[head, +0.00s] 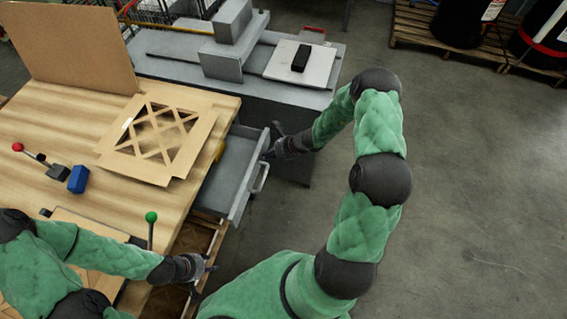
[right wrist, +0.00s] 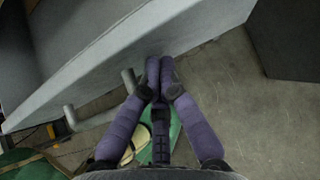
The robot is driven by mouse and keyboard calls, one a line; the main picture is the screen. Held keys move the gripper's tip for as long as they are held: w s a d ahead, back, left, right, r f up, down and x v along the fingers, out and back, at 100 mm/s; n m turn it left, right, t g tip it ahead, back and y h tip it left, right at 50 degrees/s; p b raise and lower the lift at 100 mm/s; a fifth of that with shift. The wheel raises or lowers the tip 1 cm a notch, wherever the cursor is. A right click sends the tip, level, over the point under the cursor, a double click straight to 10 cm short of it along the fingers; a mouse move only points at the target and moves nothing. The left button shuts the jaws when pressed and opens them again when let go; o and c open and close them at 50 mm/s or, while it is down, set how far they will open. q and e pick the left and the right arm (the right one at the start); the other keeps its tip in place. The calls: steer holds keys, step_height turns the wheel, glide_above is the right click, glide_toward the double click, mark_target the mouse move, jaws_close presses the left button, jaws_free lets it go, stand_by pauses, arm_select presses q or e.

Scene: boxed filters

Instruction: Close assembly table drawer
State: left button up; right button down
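The grey drawer (head: 232,168) of the assembly table (head: 190,100) stands pulled out from its right side, with its inside showing. Its bar handle (head: 261,178) is on the outer front and also shows in the right wrist view (right wrist: 98,118). My right gripper (head: 268,154) is at the far end of the drawer front. In the right wrist view its fingertips (right wrist: 160,66) are together beside the handle, at or very close to the front panel (right wrist: 110,55); contact is not clear. My left gripper (head: 208,278) is open and empty near the table's near right edge.
A cardboard filter frame (head: 158,138), a blue block (head: 78,179) and a green-knobbed lever (head: 151,218) are on the tabletop. A grey bench (head: 170,68) stands behind.

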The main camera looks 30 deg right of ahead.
mark_target(258, 146)
steer(key=w+a+b, duration=0.1)
steer(key=w+a, duration=0.2)
steer(key=w, duration=0.1)
steer(key=w+a, duration=0.3)
steer(key=w, duration=0.1)
steer(key=w+a+b, duration=0.1)
steer(key=w+a, duration=0.3)
steer(key=shift+b, duration=0.3)
arm_select(q)
step_height(258, 146, down, 3)
steer(key=shift+r, duration=0.1)
arm_select(e)
steer(key=shift+s+d, duration=0.1)
